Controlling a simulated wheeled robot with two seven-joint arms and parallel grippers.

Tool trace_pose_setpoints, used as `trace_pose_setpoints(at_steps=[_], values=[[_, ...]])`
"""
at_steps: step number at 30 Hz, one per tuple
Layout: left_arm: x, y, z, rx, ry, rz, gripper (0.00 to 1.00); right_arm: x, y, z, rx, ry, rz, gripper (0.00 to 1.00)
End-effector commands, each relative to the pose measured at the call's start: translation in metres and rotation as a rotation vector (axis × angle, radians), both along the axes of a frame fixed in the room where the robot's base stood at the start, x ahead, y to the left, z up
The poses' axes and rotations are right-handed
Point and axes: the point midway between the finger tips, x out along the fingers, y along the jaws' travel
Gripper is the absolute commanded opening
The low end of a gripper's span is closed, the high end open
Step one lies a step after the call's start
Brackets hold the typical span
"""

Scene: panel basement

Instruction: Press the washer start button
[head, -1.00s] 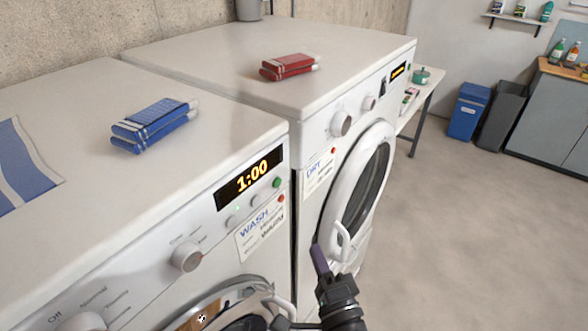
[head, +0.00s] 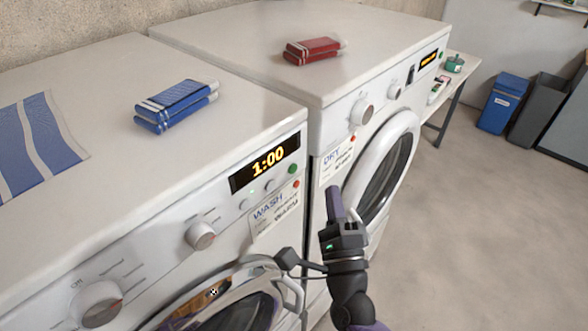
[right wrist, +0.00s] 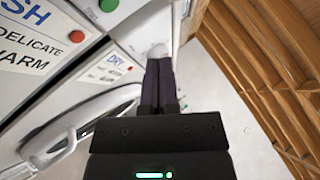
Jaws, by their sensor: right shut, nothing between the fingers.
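The washer (head: 180,235) is the left white machine, with a WASH label (head: 272,212) and a lit display reading 1:00 (head: 267,160). A green button (head: 293,169) sits right of the display, with a small red button (head: 296,184) below it. In the right wrist view the green button (right wrist: 109,5) is at the top edge and the red one (right wrist: 77,37) is beside the label. My right gripper (head: 334,192) is shut and empty, pointing up, right of the washer panel and in front of the dryer, apart from the buttons. My left gripper is out of view.
The dryer (head: 330,125) stands right of the washer, its round door (head: 385,170) behind my right gripper. The washer door handle (head: 293,292) juts out below the panel. Blue folded towels (head: 177,105) and red ones (head: 314,50) lie on top.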

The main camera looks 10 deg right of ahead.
Motion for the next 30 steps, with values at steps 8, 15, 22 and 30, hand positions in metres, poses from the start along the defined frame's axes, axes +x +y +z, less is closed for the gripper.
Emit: trace_pose_setpoints(at_steps=[8,15,22,30], values=[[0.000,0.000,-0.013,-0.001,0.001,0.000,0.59,0.031,0.024,-0.002,0.002,0.000,-0.002,0.00],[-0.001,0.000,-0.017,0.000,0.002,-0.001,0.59,0.043,0.034,-0.001,-0.001,0.000,0.000,0.00],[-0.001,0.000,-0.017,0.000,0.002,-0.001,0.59,0.044,0.034,0.000,-0.001,0.001,0.000,0.00],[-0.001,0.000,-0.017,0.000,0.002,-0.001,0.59,0.044,0.034,0.000,-0.001,0.001,0.000,0.00]])
